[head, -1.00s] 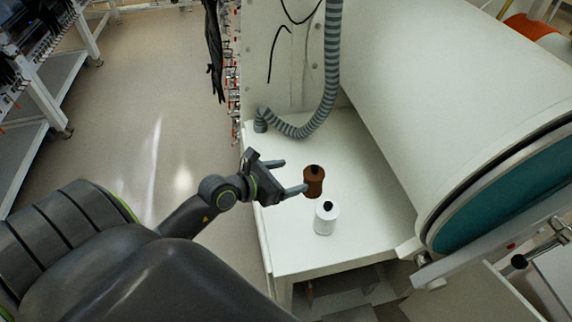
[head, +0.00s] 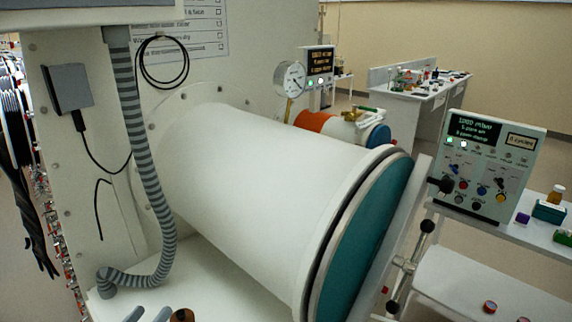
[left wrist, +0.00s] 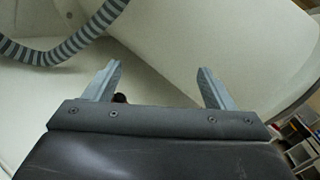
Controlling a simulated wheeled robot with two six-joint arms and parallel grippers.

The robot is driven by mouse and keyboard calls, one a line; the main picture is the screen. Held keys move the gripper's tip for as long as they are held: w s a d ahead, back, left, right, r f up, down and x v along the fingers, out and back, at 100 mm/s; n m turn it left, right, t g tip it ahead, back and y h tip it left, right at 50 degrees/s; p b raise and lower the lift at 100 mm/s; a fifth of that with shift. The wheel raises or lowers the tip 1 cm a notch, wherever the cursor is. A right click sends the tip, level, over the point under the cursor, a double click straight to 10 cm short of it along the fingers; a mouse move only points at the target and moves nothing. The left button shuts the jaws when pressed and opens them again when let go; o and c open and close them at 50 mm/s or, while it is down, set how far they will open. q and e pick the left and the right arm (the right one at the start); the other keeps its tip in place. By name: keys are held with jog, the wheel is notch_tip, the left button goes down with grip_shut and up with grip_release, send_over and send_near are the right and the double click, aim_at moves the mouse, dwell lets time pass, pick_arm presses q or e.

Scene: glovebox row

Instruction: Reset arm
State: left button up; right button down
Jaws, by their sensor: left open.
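My left gripper (head: 150,314) shows only by its fingertips at the bottom edge of the head view. In the left wrist view the gripper (left wrist: 158,86) is open, with its two fingers wide apart and nothing between the tips. The top of a brown bottle (head: 182,315) shows just right of the fingers in the head view. A small dark cap (left wrist: 120,98) shows beside the left finger's base in the wrist view. My right gripper is not in view.
A large white cylindrical chamber (head: 250,190) with a teal door (head: 365,240) fills the middle. A striped hose (head: 140,150) hangs at the left, down to a white shelf (head: 225,300). A control box (head: 490,165) stands at the right. A bench (head: 415,100) is at the back.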

pick_arm(q)
jog(key=s+a+r+n+t+y, duration=0.1)
jog(key=s+a+r+n+y, duration=0.1)
jog(key=a+n+y, duration=0.5)
jog(key=s+a+r+n+t+y, duration=0.1)
jog(key=s+a+r+n+y, duration=0.3)
jog(key=n, duration=0.7)
jog(key=s+a+f+n+g+y, duration=0.2)
jog(key=s+f+n+g+y, duration=0.2)
jog(key=f+n+g, duration=0.65)
jog(key=s+d+f+n+g+h, duration=0.6)
jog(key=s+d+f+h, duration=0.2)
jog(key=s+d+f, duration=0.3)
notch_tip(320, 180, down, 24)
jog(key=s+a+b, duration=0.1)
jog(key=a+b, duration=0.1)
jog(key=s+d+f+g+b, duration=0.1)
jog(key=s+f+g, duration=0.1)
jog(key=s+f, duration=1.3)
notch_tip(320, 180, down, 3)
jog(key=shift+s+d+f+h, duration=0.1)
jog(key=shift+s+d+h, duration=0.1)
jog(key=shift+d+h, duration=0.1)
